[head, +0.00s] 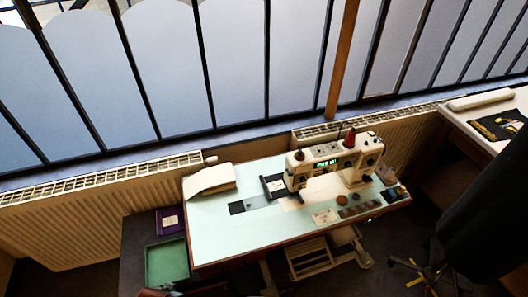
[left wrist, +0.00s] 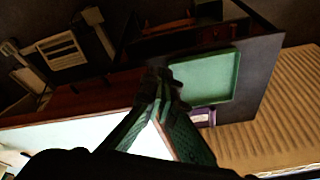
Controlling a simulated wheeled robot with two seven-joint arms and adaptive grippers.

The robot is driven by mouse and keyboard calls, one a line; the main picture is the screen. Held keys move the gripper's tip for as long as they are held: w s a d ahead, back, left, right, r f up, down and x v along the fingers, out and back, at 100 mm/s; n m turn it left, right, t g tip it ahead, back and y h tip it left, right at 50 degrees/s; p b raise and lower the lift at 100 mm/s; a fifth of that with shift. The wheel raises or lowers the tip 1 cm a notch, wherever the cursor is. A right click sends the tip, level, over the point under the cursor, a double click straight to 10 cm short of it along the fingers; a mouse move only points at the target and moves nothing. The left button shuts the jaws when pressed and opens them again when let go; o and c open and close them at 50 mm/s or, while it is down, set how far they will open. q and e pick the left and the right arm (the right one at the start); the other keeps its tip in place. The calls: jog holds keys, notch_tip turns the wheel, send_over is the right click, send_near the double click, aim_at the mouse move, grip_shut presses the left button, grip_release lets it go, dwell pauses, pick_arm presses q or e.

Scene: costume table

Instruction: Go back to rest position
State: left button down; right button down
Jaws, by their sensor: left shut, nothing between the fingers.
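My left gripper (left wrist: 160,80) shows in the left wrist view with its dark fingers together and nothing between them. It appears in front of the table edge, near a green tray (left wrist: 204,78). The same green tray (head: 167,262) lies on the dark side surface at the lower left of the head view. My right gripper is in neither view.
A purple box (head: 169,220) lies behind the tray. Radiators (head: 80,222) and windows stand behind. A dark shape (head: 488,215) fills the right side.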

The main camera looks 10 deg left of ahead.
pick_arm(q)
notch_tip(320, 180, down, 30)
jog(key=s+d+g, duration=0.1)
jog(key=s+d, duration=0.1)
jog(key=s+f+m+g, duration=0.1)
jog(key=s+f, duration=1.6)
jog(key=s, duration=0.2)
jog(key=shift+a+f+h, duration=0.2)
jog(key=shift+h, duration=0.2)
